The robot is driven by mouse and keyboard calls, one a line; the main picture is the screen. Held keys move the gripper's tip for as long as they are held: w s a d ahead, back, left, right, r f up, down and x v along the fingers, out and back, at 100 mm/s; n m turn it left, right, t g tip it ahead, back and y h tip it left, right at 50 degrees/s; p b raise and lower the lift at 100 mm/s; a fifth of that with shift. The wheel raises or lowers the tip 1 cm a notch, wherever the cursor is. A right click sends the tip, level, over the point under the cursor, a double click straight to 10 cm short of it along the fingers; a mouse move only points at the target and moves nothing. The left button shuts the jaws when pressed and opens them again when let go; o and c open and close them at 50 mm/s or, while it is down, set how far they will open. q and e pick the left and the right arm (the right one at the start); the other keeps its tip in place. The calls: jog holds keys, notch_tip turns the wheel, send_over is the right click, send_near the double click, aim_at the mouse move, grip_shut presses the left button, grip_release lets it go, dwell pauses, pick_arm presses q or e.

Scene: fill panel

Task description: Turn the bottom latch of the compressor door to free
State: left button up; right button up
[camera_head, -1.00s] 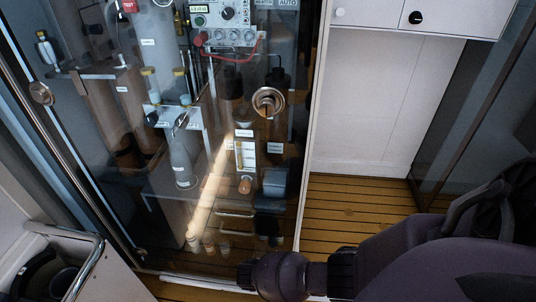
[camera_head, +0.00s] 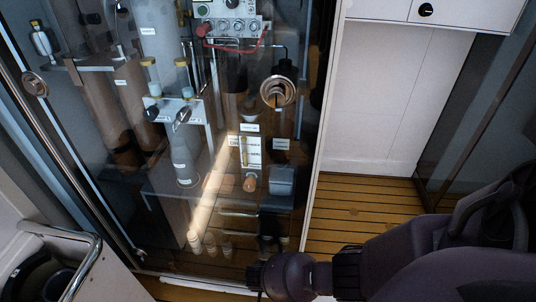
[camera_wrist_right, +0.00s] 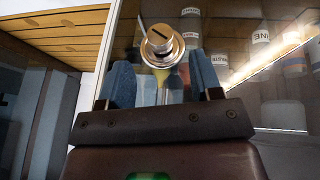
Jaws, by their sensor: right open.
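The glass compressor door (camera_head: 110,225) fills the left and middle of the head view. A round brass latch (camera_wrist_right: 160,45) with a dark slot shows in the right wrist view, just beyond and between my fingertips. A gap shows on both sides, and I cannot tell whether a finger touches it. My right gripper (camera_wrist_right: 160,64) is open and empty, with two blue-grey fingers. In the head view my right arm comes in from the right and ends low at the door; its fingers and that latch are not clear there. My left gripper is not in view.
A larger round copper fitting (camera_head: 278,92) sits higher at the door's right, and another round one (camera_head: 34,84) at its left edge. Bottles and labelled equipment stand behind the glass. A metal rail (camera_head: 85,262) stands lower left. Plank floor (camera_head: 360,205) lies open at right.

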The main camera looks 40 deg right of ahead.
pick_arm(q)
jog(key=b, duration=0.3)
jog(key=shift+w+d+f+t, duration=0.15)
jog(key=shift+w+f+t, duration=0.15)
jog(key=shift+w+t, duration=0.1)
pick_arm(e)
jog(key=s+x, duration=0.1)
jog(key=x, duration=0.5)
jog(key=shift+w, duration=0.5)
jog(key=shift+d, duration=0.1)
jog(key=c, duration=0.9)
